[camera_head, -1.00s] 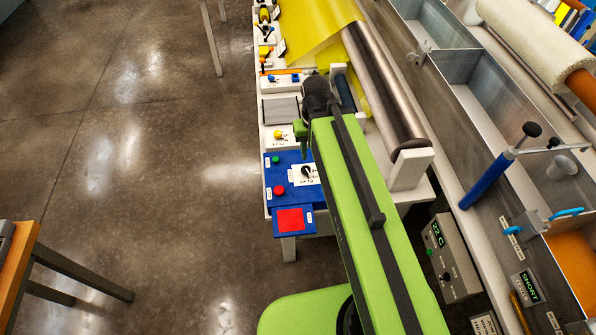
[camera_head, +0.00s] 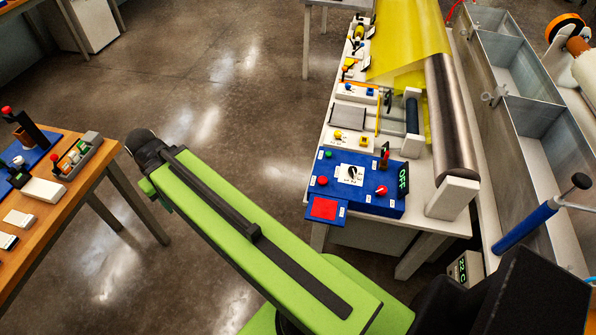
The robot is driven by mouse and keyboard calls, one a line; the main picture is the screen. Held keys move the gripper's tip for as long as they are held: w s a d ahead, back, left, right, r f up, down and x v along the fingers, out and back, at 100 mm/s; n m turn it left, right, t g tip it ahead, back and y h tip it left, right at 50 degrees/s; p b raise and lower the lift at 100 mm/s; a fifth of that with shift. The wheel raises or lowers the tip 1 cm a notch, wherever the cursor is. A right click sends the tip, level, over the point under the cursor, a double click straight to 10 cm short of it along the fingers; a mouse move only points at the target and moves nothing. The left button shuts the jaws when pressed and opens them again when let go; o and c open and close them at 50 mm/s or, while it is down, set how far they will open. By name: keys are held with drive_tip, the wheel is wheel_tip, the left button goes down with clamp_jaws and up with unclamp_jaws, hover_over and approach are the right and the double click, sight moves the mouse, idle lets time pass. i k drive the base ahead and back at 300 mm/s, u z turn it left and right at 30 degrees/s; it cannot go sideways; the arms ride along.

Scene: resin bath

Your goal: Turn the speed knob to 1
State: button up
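A blue control panel (camera_head: 366,204) sits at the near end of the white bench. It carries a black rotary knob (camera_head: 352,172) on a white plate, a red knob (camera_head: 381,190), a green display (camera_head: 403,180) reading OFF, and red and green buttons. The labels are too small to read, so I cannot tell which knob is the speed knob. My arm points to the upper left, away from the panel. My gripper (camera_head: 146,148) is at its dark far end, over the floor beside the wooden table; its fingers are not clear.
A wooden table (camera_head: 62,215) with switches and boxes stands at the left, close to my arm's end. A metal roller (camera_head: 450,120) with yellow sheet lies on the white bench behind the panel. Metal troughs (camera_head: 540,105) run along the right. Floor between table and bench is clear.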

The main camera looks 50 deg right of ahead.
sight(352, 170)
drive_tip(key=u, duration=0.15)
drive_tip(key=i, duration=2.2)
drive_tip(key=z, duration=2.2)
drive_tip(key=k, duration=0.95)
drive_tip(key=u, duration=0.05)
drive_tip(key=i, duration=0.95)
drive_tip(key=z, duration=0.05)
